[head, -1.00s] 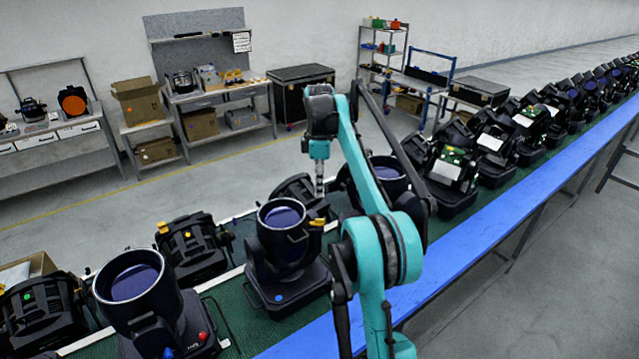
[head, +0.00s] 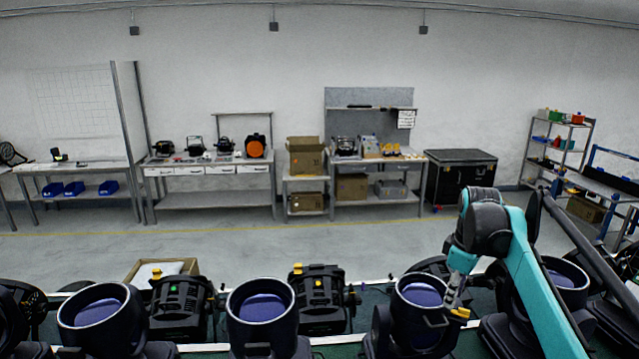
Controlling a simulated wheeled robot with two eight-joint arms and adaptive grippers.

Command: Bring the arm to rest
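My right arm, teal and black, comes in from the lower right in the head view. Its gripper (head: 455,290) points down beside a black par can (head: 418,312) with a dark blue lens. The gripper is small and partly merged with the can's edge, so I cannot tell if its fingers are open or shut, or if they touch the can. A yellow part (head: 460,312) shows just below the fingertips. My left gripper is not in view.
More par cans line the conveyor, including one at the middle (head: 262,312) and one at the left (head: 100,315). An open cardboard box (head: 190,266) stands behind the row. Workbenches (head: 215,164) and a black case (head: 458,180) stand along the wall, with clear floor between.

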